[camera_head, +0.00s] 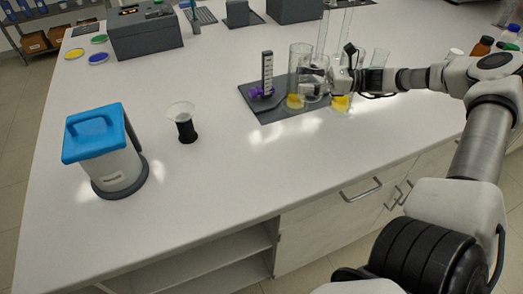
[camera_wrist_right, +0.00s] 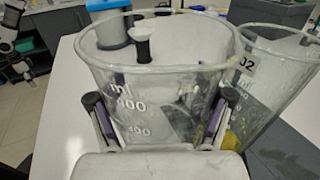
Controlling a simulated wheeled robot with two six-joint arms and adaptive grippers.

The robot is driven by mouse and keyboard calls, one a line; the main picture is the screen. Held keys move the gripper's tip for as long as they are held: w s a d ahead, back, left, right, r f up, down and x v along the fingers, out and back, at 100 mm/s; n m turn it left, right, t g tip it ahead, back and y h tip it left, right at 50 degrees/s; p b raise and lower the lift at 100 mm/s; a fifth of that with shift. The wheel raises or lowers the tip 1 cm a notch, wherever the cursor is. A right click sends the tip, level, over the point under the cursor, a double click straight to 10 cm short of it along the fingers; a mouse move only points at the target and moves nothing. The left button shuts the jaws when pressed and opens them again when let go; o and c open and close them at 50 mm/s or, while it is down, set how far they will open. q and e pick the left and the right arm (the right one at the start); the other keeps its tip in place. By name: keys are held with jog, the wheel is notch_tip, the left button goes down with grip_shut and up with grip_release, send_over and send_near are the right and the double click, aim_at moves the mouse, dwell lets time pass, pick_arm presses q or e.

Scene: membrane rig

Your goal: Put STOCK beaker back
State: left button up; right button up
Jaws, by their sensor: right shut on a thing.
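My right gripper (camera_head: 333,82) is shut on a clear glass beaker (camera_head: 314,84). In the right wrist view this beaker (camera_wrist_right: 150,105) stands between the two finger pads, with white volume marks including 400. I cannot read a STOCK label on it. A second beaker (camera_wrist_right: 275,75), marked 02, is close on its right in that view. In the head view, a tall beaker with yellow liquid (camera_head: 296,101) is left of the gripper, and more yellow liquid (camera_head: 341,103) shows below it. Part of what seems my left arm and gripper (camera_wrist_right: 22,68) shows at the wrist view's left edge; its fingers are unclear.
A blue-lidded container (camera_head: 110,160) and a black-based cup (camera_head: 185,130) stand left. Brown bottles (camera_head: 482,47) stand right. The front middle bench is clear.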

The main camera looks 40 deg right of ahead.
jog(key=s+a+f+g+b, duration=0.1)
jog(key=s+a, duration=0.4)
jog(key=a, duration=0.5)
jog(key=s+a+f+n+g+y+b, duration=0.1)
jog(key=s+a+f, duration=0.3)
jog(key=a, duration=0.6)
jog(key=s+a+f+n+g+y+b, duration=0.1)
jog(key=s+a+f+b, duration=0.1)
jog(key=s+a, duration=0.5)
jog(key=shift+s+a+f, duration=0.1)
jog(key=shift+a, duration=0.75)
jog(key=shift+s+a+f, duration=0.1)
jog(key=shift+a, duration=0.7)
jog(key=w+d, duration=0.2)
jog(key=w, duration=0.1)
jog(key=w+d, duration=0.2)
jog(key=w, duration=0.2)
jog(key=w+d+f, duration=0.1)
jog(key=w, duration=0.2)
jog(key=shift+w+d, duration=0.2)
jog(key=shift+d, duration=0.2)
jog(key=f, duration=0.2)
jog(key=shift+w+d+f, duration=0.25)
jog(key=shift+w+f, duration=0.15)
jog(key=shift+f, duration=0.35)
